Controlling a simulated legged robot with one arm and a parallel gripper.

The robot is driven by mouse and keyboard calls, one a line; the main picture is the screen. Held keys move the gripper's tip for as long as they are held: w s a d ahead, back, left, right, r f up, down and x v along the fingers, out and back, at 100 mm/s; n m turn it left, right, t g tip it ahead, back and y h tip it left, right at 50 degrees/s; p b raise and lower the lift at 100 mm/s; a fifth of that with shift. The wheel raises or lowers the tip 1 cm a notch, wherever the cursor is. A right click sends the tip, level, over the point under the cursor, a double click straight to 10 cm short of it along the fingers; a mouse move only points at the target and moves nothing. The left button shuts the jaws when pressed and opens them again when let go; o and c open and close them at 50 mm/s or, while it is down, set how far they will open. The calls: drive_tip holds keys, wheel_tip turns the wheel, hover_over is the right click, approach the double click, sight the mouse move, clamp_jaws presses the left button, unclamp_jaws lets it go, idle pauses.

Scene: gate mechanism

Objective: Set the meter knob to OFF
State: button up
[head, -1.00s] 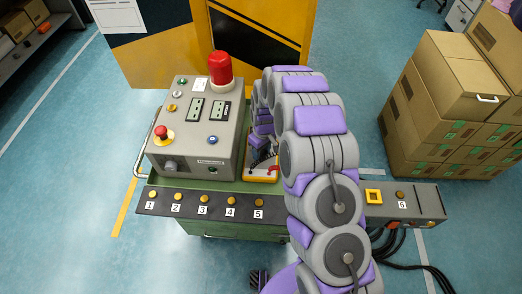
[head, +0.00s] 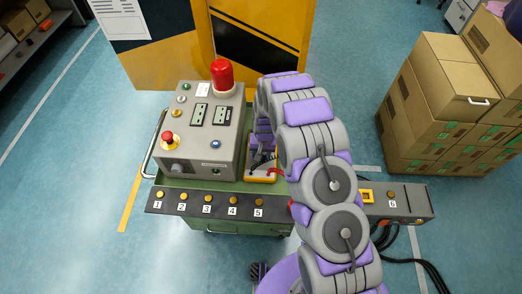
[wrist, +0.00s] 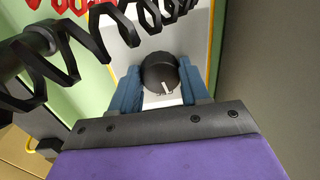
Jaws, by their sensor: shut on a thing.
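The meter's round black knob (wrist: 160,72) has a white pointer line on its face, near its lower edge in the wrist view. My gripper (wrist: 160,84) is shut on the knob, with a blue finger pad on each side. The meter's pale face (wrist: 198,52) shows around the knob. Any markings by the knob, including OFF, are hidden or unreadable. In the head view, the yellow-edged meter (head: 262,178) sits on the green cart, right of the grey control box, partly hidden by my arm.
Black coiled leads (wrist: 85,30) and a red coil (wrist: 65,8) hang close to the fingers. The control box (head: 202,135) carries a red lamp (head: 222,77) and several buttons. A numbered button strip (head: 220,206) runs along the cart's front. Cardboard boxes (head: 440,120) stand at right.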

drive_tip(key=shift+s+f+m+p, duration=0.1)
drive_tip(key=shift+s+m+p, duration=0.15)
drive_tip(key=shift+m+p, duration=0.65)
drive_tip(key=shift+m+b, duration=0.3)
drive_tip(key=shift+m, duration=0.1)
drive_tip(key=o, duration=1.1)
drive_tip(key=shift+w+a, duration=0.1)
drive_tip(key=shift+a, duration=0.05)
drive_tip(key=shift+c, duration=0.2)
drive_tip(key=shift+w+r, duration=0.1)
drive_tip(key=shift+r, duration=0.6)
wheel_tip(320, 180, up, 16)
drive_tip(key=p, duration=0.1)
drive_tip(key=shift+d+p, duration=0.3)
drive_tip(key=shift+d, duration=0.15)
